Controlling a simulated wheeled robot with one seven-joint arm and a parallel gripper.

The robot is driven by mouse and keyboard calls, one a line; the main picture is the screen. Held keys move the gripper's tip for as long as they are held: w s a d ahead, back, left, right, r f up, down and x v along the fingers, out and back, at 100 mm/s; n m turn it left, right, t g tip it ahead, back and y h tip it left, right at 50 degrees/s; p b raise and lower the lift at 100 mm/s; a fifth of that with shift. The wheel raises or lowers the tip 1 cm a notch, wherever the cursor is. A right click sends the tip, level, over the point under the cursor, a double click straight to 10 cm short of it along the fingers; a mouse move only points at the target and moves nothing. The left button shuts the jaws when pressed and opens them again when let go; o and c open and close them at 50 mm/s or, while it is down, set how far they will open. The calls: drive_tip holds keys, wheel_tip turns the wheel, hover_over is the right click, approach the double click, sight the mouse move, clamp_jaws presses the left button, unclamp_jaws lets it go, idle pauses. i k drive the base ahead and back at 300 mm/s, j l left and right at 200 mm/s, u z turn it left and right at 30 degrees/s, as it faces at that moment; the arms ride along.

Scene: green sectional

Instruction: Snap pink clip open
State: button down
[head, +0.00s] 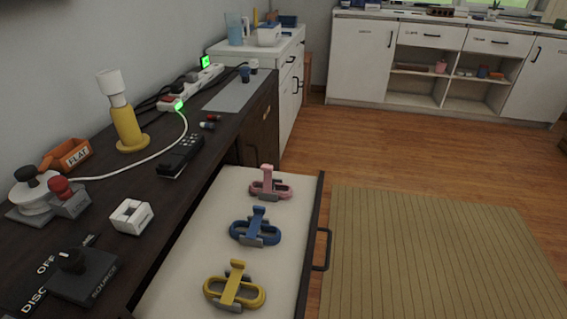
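The pink clip (270,184) lies farthest back of three clips in an open, pale-lined drawer (188,262). It has a looped pink body with a raised upright piece in the middle and a grey part at its base. I cannot tell from here whether its latch is shut. The blue clip (255,228) lies in the middle of the drawer and the yellow clip (235,287) lies nearest. The clips are apart from each other. My gripper is not in view.
The dark desk (222,128) left of the drawer holds a yellow lamp-like object (126,128), a black remote (181,156), a white square block (131,216) and a black knob box (82,275). The drawer handle (323,249) sticks out right. A striped mat (430,255) covers open floor.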

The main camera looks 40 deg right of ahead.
sight(268, 169)
drive_tip(key=i+l+z, duration=0.35)
drive_tip(key=l, duration=0.25)
drive_tip(key=i+l+z, duration=0.3)
drive_tip(key=l, duration=0.25)
drive_tip(key=i+l+z, duration=0.35)
drive_tip(key=l, duration=0.1)
